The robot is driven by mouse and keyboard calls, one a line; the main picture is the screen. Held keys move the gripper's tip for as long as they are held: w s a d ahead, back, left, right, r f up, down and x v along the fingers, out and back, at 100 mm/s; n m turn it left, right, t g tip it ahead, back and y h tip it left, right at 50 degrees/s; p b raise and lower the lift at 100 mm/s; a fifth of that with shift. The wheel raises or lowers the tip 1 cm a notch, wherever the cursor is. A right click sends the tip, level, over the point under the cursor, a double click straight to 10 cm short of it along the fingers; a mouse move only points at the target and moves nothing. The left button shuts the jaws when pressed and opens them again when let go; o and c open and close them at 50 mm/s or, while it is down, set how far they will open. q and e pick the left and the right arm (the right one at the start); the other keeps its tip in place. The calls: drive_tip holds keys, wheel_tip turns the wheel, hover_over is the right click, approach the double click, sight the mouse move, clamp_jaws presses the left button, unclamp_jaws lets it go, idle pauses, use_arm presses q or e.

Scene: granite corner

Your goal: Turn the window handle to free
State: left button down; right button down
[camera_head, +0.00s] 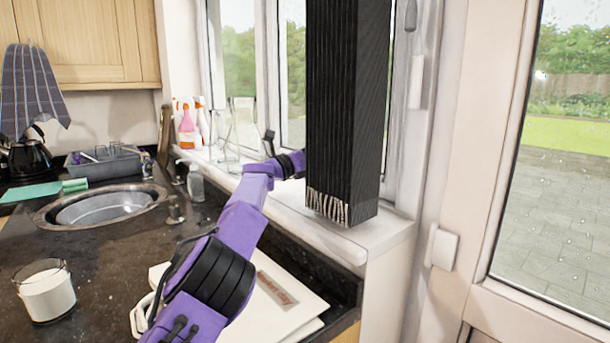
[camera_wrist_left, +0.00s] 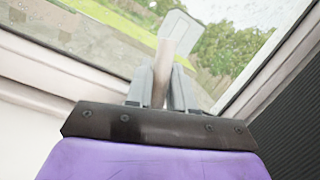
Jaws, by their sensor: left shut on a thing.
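In the left wrist view, my left gripper (camera_wrist_left: 160,88) is shut with its two grey fingers on either side of a slim pale bar, the window handle (camera_wrist_left: 164,62). The handle stands upright in front of the window glass (camera_wrist_left: 100,30). A pale rounded shape shows just behind it; I cannot tell whether it is part of the handle or a reflection. In the head view my purple left arm reaches across the counter to the window, and its gripper is hidden behind a tall black ribbed block (camera_head: 345,100). My right gripper is not in view.
The black block stands close to the arm over the white sill (camera_head: 360,238). Spray bottles (camera_head: 187,125) and clear glassware (camera_head: 240,125) stand on the sill.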

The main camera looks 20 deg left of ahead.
use_arm(q)
drive_tip(key=shift+s+d+m+g+h+b, duration=0.25)
drive_tip(key=shift+d+m+b, duration=0.25)
drive_tip(key=shift+m+b, duration=0.55)
drive_tip(key=shift+s+d+m+g+h+b, duration=0.15)
drive_tip(key=shift+s+d+m+h+b, duration=0.25)
drive_tip(key=shift+m+b, duration=0.65)
drive_tip(key=shift+w+d, duration=0.15)
drive_tip(key=c, duration=1.1)
unclamp_jaws()
drive_tip(key=shift+r, duration=0.1)
drive_tip(key=s+b, duration=0.1)
drive_tip(key=s+a+f+b, duration=0.1)
drive_tip(key=b, duration=0.1)
drive_tip(key=shift+s+a+f+y, duration=0.15)
drive_tip(key=shift+a+f+y, duration=0.05)
drive_tip(key=shift+a+y, duration=0.05)
drive_tip(key=b+v, duration=0.1)
drive_tip(key=v, duration=0.1)
drive_tip(key=b+v, duration=0.1)
drive_tip(key=v, duration=0.1)
drive_tip(key=b+v, duration=0.1)
drive_tip(key=v, duration=0.2)
drive_tip(key=shift+a+r+b, duration=0.1)
drive_tip(key=shift+r+b, duration=0.2)
drive_tip(key=shift+b, duration=0.05)
drive_tip(key=shift+s+a, duration=0.2)
drive_tip(key=shift+s, duration=0.15)
